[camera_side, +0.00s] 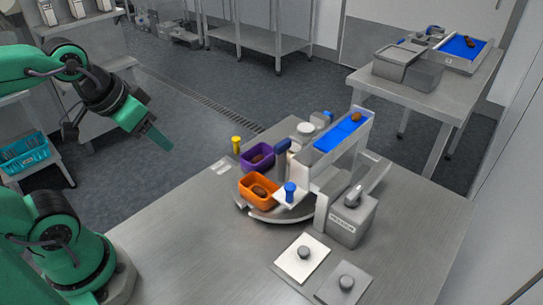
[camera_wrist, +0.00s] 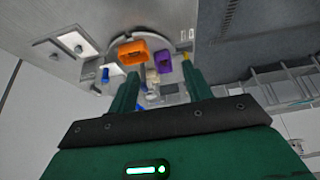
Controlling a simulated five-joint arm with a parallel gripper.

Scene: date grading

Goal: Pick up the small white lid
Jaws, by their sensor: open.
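A small white square lid (camera_side: 318,247) with a dark round knob lies flat at the table's front, left of a similar grey lid (camera_side: 361,291). The white lid also shows at the upper left of the wrist view (camera_wrist: 68,36). My gripper (camera_side: 158,143) is raised at the left of the side view, well away from the lid. In the wrist view its two green fingers (camera_wrist: 160,76) are spread apart, with nothing held between them.
An orange bin (camera_side: 244,195) and a purple bin (camera_side: 247,164) with dark items stand on a curved rack. A blue-bedded chute (camera_side: 336,138) and a grey box (camera_side: 349,228) stand right of them. The left front table is clear.

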